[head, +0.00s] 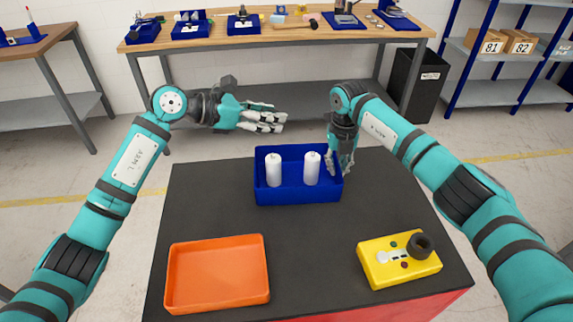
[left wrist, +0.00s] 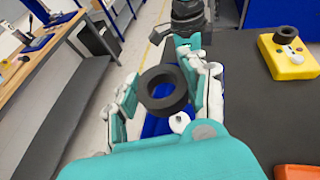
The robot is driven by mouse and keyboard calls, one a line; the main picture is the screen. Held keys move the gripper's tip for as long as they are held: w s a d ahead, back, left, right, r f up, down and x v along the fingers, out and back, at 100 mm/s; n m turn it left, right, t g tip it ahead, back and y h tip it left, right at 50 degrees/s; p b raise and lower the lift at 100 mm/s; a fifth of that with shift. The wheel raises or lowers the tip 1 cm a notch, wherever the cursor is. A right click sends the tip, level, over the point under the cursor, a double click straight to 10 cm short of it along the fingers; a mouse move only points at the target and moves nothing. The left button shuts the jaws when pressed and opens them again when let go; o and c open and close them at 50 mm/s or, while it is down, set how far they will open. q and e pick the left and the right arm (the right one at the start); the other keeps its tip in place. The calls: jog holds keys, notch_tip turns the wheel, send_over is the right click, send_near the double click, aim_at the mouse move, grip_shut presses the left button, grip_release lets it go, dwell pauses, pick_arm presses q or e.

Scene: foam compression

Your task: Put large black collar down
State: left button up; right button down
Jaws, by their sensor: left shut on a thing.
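A black collar (left wrist: 163,90) sits between the fingers of my left gripper (left wrist: 158,98) in the left wrist view, with its round hole showing. In the head view my left gripper (head: 268,119) is held in the air above and behind the blue tray, fingers pointing right; the collar cannot be made out there. Another black collar (head: 421,244) rests on the right part of the yellow block (head: 385,270). My right gripper (head: 342,163) points down at the right wall of the blue tray (head: 290,196); its finger opening is unclear.
Two white cylinders (head: 273,168) (head: 312,167) stand upright in the blue tray. An empty orange tray (head: 172,280) lies at the front left of the black table (head: 310,262). The table's middle is clear. A wooden workbench (head: 285,38) with blue trays stands behind.

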aim_at(270, 158)
pick_arm(q)
notch_tip(270, 158, down, 8)
jog(key=shift+f, duration=0.2)
dwell(0.3)
jog(key=shift+f, duration=0.6)
jog(key=o, duration=1.2)
jog(key=shift+c, duration=0.2)
jog(key=shift+r, duration=0.1)
jog(key=shift+r, duration=0.25)
jog(key=v, duration=1.2)
jog(key=shift+r, duration=0.3)
